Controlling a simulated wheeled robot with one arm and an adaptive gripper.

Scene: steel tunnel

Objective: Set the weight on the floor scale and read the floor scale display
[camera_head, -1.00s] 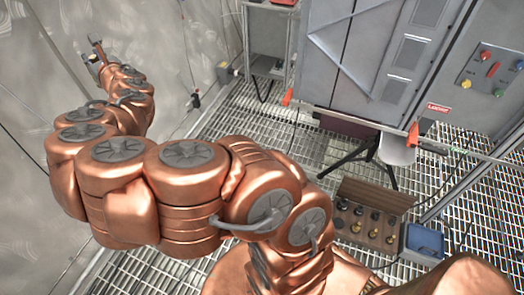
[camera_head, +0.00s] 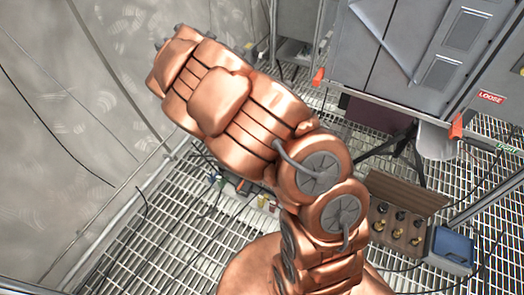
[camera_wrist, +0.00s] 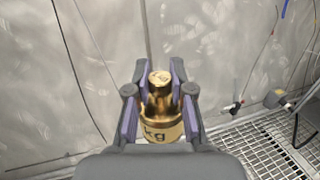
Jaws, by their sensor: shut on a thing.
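My gripper (camera_wrist: 159,72) is shut on a brass weight (camera_wrist: 160,128) in the wrist view. The weight has a narrow knob, and "kg" shows on its body; the number in front is hidden. It is held upright in front of the grey wall, with its lower part hidden by my gripper. In the head view my copper arm hides the gripper and the weight. A flat blue-topped unit (camera_head: 453,244) sits on the grating at the lower right; I cannot tell whether it is the floor scale. No display reading can be made out.
An open wooden box (camera_head: 405,192) with several knobbed weights stands beside the blue-topped unit. Behind is a grey cabinet (camera_head: 420,60) with orange-ended handles. Small items and cables lie on the grating left of my arm's base. The wall (camera_head: 60,130) closes the left side.

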